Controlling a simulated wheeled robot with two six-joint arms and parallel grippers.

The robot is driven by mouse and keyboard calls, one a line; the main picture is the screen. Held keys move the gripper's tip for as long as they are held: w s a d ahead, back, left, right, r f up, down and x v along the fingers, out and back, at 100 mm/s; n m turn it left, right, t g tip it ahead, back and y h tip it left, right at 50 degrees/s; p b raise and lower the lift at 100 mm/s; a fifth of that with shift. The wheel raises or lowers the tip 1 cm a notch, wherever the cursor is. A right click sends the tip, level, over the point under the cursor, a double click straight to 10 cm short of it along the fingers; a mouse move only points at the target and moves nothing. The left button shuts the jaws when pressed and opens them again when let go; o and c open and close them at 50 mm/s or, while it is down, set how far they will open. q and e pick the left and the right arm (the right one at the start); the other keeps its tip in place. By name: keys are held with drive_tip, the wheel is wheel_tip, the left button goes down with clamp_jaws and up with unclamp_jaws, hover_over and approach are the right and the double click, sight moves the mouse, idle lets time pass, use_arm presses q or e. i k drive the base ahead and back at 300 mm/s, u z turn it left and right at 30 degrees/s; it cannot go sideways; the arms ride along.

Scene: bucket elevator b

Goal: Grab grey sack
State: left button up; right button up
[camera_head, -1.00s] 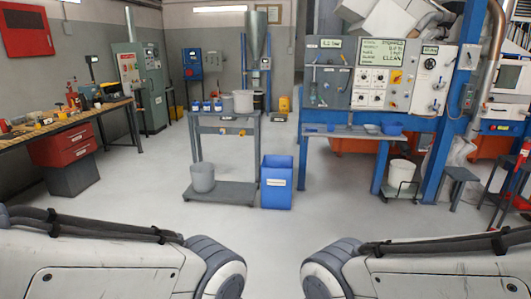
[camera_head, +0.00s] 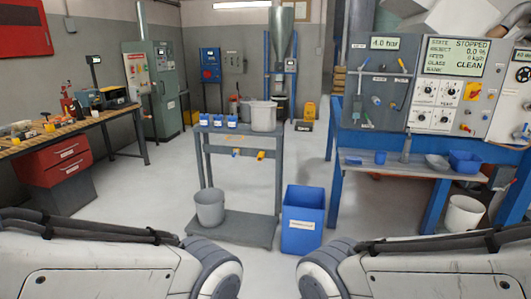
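I cannot make out a grey sack for certain in this view. Pale grey-white bulky shapes (camera_head: 490,22) show at the top right, above and behind the control panel, cut off by the frame edge; I cannot tell whether any of them is a sack. My two arms come in along the bottom from the left and right. Only their pale upper links and dark joints show. Both grippers are out of view, so I cannot see their state.
A grey trolley (camera_head: 236,135) with small blue containers, a grey pot (camera_head: 263,116) and a lower bucket (camera_head: 209,208) stands ahead. A blue bin (camera_head: 303,219) is beside it. A workbench (camera_head: 75,127) is at left, a control panel (camera_head: 440,85) at right.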

sight(263, 114)
drive_tip(key=u, duration=0.15)
drive_tip(key=i, duration=2)
drive_tip(key=u, duration=0.4)
drive_tip(key=i, duration=2.2)
drive_tip(key=u, duration=0.15)
